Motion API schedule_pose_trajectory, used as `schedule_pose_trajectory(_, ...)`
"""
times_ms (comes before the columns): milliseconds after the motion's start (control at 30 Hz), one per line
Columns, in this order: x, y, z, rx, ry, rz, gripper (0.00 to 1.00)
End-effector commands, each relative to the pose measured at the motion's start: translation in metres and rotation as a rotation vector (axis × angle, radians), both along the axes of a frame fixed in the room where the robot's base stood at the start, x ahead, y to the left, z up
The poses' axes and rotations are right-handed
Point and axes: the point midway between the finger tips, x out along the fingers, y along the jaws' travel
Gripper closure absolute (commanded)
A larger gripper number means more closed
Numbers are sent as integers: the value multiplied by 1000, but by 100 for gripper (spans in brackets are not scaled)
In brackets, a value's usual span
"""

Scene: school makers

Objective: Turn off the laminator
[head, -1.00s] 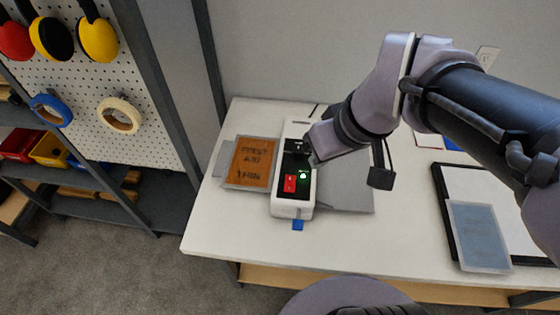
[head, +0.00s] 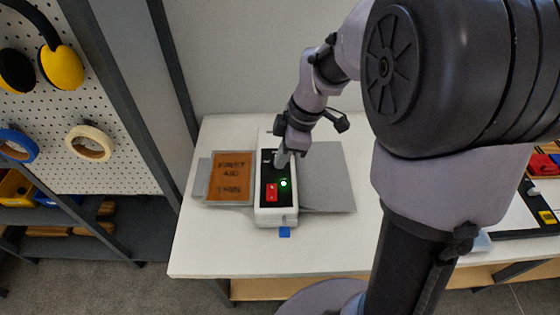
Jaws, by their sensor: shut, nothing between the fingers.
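The laminator (head: 276,215) is a white, narrow machine on the white table, with a black control panel on top. A red rocker switch (head: 271,192) sits on the panel, with a lit green light (head: 284,184) beside it. My gripper (head: 281,163) is shut and points down over the far part of the panel, beyond the red switch. I cannot tell whether its tip touches the panel. My gripper hides part of the panel's far end.
My arm covers much of the right side. A pegboard (head: 75,105) with ear defenders stands at left.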

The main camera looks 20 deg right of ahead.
Motion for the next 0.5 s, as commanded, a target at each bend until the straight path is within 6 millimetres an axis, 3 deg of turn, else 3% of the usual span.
schedule_pose_trajectory(33,1,3,-16,0,3,2,100)
schedule_pose_trajectory(200,5,13,-52,0,3,1,100)
schedule_pose_trajectory(500,12,16,-99,-1,1,-1,100)
